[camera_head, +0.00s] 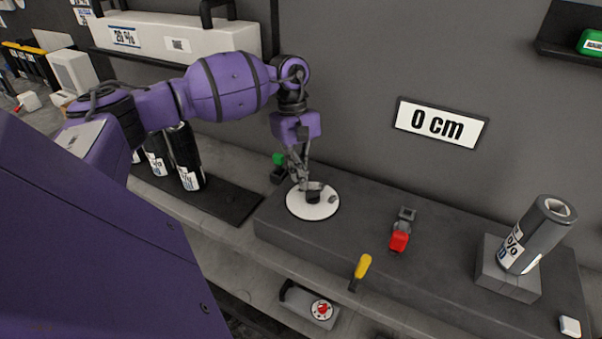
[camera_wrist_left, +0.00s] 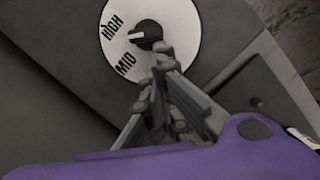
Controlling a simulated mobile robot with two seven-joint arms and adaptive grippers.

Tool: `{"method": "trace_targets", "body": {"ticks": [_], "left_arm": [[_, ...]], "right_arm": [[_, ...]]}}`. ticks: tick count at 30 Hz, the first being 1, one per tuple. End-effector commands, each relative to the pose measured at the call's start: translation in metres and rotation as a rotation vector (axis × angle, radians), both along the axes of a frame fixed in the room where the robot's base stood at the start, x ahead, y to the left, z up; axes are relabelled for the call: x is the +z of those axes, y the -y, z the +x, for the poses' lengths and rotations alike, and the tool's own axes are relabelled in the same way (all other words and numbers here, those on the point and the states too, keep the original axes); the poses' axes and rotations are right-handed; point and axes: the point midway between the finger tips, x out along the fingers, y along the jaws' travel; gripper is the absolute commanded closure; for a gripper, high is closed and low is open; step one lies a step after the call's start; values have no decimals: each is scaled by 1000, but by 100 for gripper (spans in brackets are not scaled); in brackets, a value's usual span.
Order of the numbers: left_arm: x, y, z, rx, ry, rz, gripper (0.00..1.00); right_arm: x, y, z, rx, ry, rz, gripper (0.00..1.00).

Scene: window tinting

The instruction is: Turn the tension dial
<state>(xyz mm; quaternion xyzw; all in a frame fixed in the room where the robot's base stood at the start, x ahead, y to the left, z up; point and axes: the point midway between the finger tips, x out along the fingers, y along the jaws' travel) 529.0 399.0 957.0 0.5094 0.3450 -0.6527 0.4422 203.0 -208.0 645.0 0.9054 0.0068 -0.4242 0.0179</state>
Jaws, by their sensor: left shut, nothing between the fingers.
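The tension dial is a white disc (camera_head: 328,208) with a black knob (camera_head: 313,197) at its middle, on the left end of the dark grey bench block. In the left wrist view the disc (camera_wrist_left: 187,62) bears the words HIGH and MID, and the knob (camera_wrist_left: 146,34) has a white mark facing left, between those words. My left gripper (camera_head: 305,184) is over the disc, fingers shut and empty. In the left wrist view its fingertips (camera_wrist_left: 163,52) are close beside the knob's lower right; I cannot tell whether they touch it. My right gripper is out of view.
A red switch (camera_head: 399,241), a yellow-handled tool (camera_head: 361,268) and a grey film roll (camera_head: 541,233) on a block lie to the right. A green button (camera_head: 279,159) is behind the dial. Several black rolls (camera_head: 187,158) stand left. A sign (camera_head: 441,124) reads 0 cm.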

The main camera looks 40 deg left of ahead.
Motion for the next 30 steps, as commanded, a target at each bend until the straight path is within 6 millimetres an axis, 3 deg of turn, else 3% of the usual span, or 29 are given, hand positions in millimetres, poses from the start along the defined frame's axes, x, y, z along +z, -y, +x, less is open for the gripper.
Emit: {"method": "trace_targets", "body": {"ticks": [16,30], "left_arm": [[1,5,-8,117,1,0,100],[2,6,-23,433,0,-3,100]], "right_arm": [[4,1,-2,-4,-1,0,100],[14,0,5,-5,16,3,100]]}}
